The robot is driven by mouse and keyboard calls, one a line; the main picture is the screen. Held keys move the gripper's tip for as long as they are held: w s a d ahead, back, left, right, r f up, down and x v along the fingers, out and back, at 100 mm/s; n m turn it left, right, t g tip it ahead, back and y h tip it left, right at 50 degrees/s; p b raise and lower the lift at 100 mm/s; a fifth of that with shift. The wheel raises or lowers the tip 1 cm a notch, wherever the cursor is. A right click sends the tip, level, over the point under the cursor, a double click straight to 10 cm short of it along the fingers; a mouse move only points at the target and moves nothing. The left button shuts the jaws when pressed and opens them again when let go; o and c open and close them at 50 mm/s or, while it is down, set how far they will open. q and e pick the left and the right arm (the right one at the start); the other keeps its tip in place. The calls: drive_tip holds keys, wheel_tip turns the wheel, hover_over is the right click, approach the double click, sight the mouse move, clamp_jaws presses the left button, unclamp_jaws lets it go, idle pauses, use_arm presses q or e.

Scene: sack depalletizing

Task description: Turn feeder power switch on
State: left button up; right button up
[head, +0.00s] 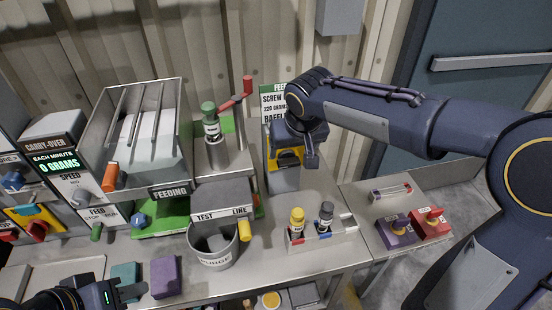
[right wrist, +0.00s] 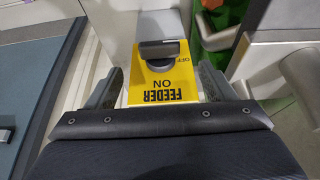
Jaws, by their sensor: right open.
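The feeder power switch shows in the right wrist view as a yellow plate (right wrist: 150,92) marked FEEDER, ON and OFF, upside down. Its dark knob (right wrist: 162,50) has its bar lying crosswise, close to the OFF mark. My right gripper (right wrist: 157,82) is open, with one finger on each side of the plate and nothing between them but the view of the switch. In the head view the yellow plate (head: 290,158) is partly hidden behind my right wrist. My left gripper (head: 118,290) is low at the left, beside a teal block (head: 124,271); its jaw opening is unclear.
A purple block (head: 165,277) lies near the left gripper. A purge bucket (head: 214,250), a feeder hopper (head: 140,130) and a rack with yellow and dark bottles (head: 322,233) crowd the bench. Purple and red switch boxes (head: 398,231) stand at the right. A green object (right wrist: 215,30) is near the switch.

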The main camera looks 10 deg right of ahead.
sight(289, 162)
drive_tip(key=x, duration=0.6)
drive_tip(key=shift+f, duration=0.15)
drive_tip(key=shift+c, duration=0.3)
drive_tip(key=shift+d, duration=0.1)
drive_tip(key=c, duration=0.9)
